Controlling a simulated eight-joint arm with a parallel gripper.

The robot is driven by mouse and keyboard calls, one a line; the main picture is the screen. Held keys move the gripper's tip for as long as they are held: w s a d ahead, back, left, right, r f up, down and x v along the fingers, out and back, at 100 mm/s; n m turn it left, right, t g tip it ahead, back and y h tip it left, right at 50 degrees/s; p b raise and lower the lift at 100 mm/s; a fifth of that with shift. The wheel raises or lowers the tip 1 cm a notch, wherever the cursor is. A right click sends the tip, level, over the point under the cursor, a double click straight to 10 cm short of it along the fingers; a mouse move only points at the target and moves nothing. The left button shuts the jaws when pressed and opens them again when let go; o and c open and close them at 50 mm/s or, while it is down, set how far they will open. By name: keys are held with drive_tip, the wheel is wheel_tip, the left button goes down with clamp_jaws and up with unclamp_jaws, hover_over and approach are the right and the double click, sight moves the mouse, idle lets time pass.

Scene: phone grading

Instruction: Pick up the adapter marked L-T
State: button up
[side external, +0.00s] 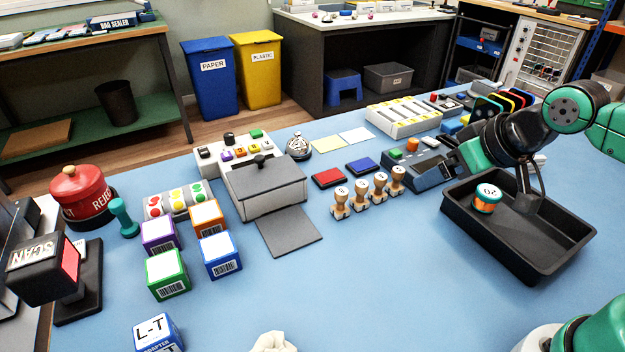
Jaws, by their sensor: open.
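The adapter marked L-T (157,334) is a blue and white block at the bottom left of the side external view. Its lower part is cut off by the picture's edge. It sits on the blue table, apart from the other blocks. My gripper (528,202) is far off to the right, over the black tray (480,237). It is open and points down, partly hidden by my own arm. An orange and white round item (487,198) lies in the tray, to the left of my gripper.
Purple, orange, green and blue barcode blocks (167,272) stand behind the adapter. A SCAN device (45,270) and a red REJECT button (80,195) are at the left. Several wooden stamps (360,195) stand mid-table. The front middle is mostly clear, except a whitish object (273,342).

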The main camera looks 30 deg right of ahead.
wheel_tip(320, 180, up, 5)
drive_tip(key=m+g+y, duration=0.8)
drive_tip(key=m+y, duration=0.6)
drive_tip(key=m, duration=0.3)
hover_over(166, 324)
drive_tip(key=d, duration=0.1)
drive_tip(key=f, duration=1.4)
drive_tip(key=shift+w+d+f, duration=0.1)
drive_tip(key=shift+d+f, duration=0.25)
drive_tip(key=shift+f, duration=0.05)
drive_tip(key=shift+a+f+h, duration=0.1)
drive_tip(key=shift+f+h, duration=0.2)
drive_tip(key=shift+f, duration=0.05)
drive_tip(key=shift+a+f, duration=0.2)
drive_tip(key=shift+a, duration=0.1)
drive_tip(key=shift+x, duration=2.35)
